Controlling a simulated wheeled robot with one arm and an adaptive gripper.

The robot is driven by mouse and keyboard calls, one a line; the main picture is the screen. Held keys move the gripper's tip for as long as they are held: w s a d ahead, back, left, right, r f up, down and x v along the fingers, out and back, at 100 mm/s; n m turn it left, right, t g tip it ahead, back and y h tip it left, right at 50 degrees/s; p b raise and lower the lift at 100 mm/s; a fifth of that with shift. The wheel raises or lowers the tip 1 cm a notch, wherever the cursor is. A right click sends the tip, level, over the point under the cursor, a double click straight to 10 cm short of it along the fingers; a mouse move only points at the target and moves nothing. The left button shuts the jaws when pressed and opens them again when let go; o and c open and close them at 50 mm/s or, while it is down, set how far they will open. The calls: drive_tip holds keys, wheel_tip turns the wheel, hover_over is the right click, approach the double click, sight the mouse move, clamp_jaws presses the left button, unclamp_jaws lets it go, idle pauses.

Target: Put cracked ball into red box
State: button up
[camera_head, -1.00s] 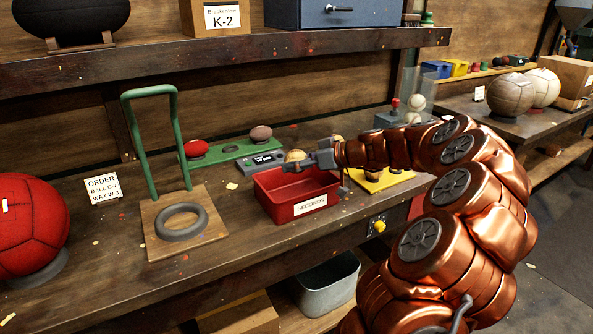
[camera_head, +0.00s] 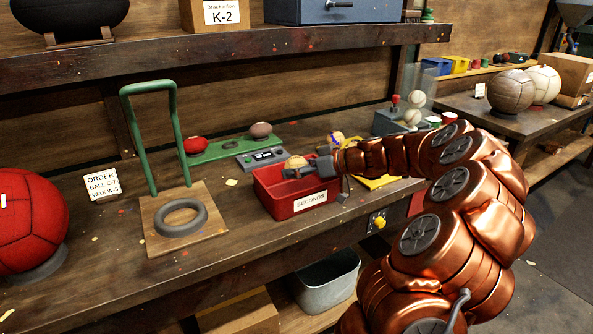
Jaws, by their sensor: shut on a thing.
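The red box (camera_head: 268,202), labelled SECONDS, stands open-topped near the bench's front edge. My gripper (camera_head: 298,170) is over the box, pointing left, and is shut on a small tan ball (camera_head: 296,162). The ball sits at about the height of the box's rim, above its interior. Any crack on it is too small to make out. The box floor is partly hidden by my gripper and the front wall.
A yellow tray (camera_head: 374,184) lies right of the box, partly behind my arm. Another patterned ball (camera_head: 335,138) is behind. A green hoop stand (camera_head: 172,130) with a grey ring (camera_head: 181,219) is left. A shelf (camera_head: 200,62) overhangs the bench.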

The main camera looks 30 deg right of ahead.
drive_tip(key=shift+f+b, duration=0.35)
drive_tip(key=shift+b, duration=0.15)
drive_tip(key=o, duration=1.2)
drive_tip(key=shift+r, duration=0.1)
